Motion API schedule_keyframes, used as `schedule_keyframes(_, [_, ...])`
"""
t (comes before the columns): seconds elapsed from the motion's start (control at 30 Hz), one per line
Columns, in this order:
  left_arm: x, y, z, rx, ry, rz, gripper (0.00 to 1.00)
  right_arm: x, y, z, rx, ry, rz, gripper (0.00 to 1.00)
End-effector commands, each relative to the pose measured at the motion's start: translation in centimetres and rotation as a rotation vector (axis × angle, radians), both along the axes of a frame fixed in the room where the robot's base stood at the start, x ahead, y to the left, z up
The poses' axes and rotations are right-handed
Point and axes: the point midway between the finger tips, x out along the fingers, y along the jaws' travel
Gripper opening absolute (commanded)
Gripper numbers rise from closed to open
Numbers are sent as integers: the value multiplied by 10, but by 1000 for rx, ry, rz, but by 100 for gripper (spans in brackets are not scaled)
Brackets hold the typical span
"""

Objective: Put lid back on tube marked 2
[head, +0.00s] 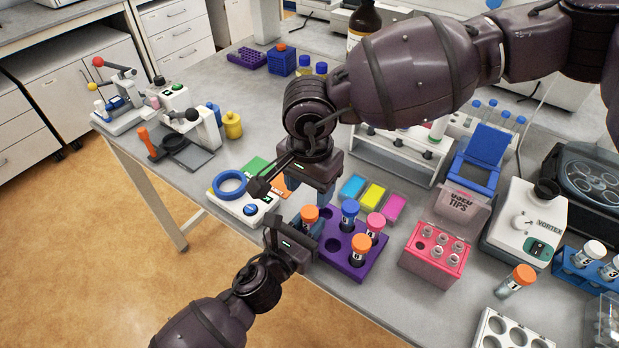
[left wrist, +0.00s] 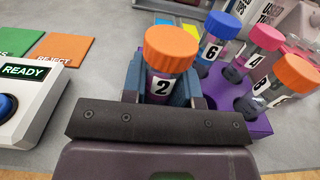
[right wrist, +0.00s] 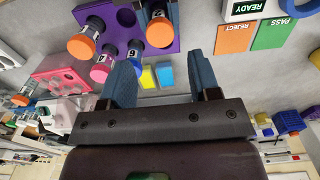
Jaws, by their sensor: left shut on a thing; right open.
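The tube marked 2 (left wrist: 163,84) is upright between the fingers of my left gripper (head: 307,226), which is shut on it. Its orange lid (left wrist: 171,48) sits on its top; how tightly it is seated cannot be told. The lid also shows in the head view (head: 310,213). My right gripper (head: 321,198) is open and empty, just above and behind the lid. In the right wrist view the lid (right wrist: 159,32) is beyond the gap between its open fingers (right wrist: 164,75), apart from them. The left fingers partly hide the tube's lower part.
The purple rack (head: 343,262) beside the held tube carries a blue-capped tube (head: 349,210), a pink-capped tube (head: 375,223) and an orange-capped tube (head: 361,245). A READY device (head: 238,206) stands to the left. A pink rack (head: 434,262) stands to the right.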

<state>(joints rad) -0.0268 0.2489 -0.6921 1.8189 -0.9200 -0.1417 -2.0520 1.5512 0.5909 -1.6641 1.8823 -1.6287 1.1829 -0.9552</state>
Motion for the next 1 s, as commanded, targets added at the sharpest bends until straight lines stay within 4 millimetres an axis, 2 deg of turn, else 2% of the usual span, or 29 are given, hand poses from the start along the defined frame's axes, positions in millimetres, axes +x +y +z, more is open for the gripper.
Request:
schedule_keyframes(0.2, [0, 0, 0, 0, 0, 0, 0, 0, 0, -32, -2, 1, 0, 56])
schedule_keyframes(0.4, [0, 0, 0, 0, 0, 0, 0, 0, 0, -53, -1, 0, -1, 56])
schedule_keyframes(0.6, [0, 0, 0, 0, 0, 0, 0, 0, 0, -62, 0, 0, -1, 56])
schedule_keyframes(0.87, [0, 0, 0, 0, 0, 0, 0, 0, 0, -62, -1, -1, -1, 56])
schedule_keyframes(1.0, [0, 0, 0, 0, 0, 0, 0, 0, 0, -62, -1, -1, -1, 36])
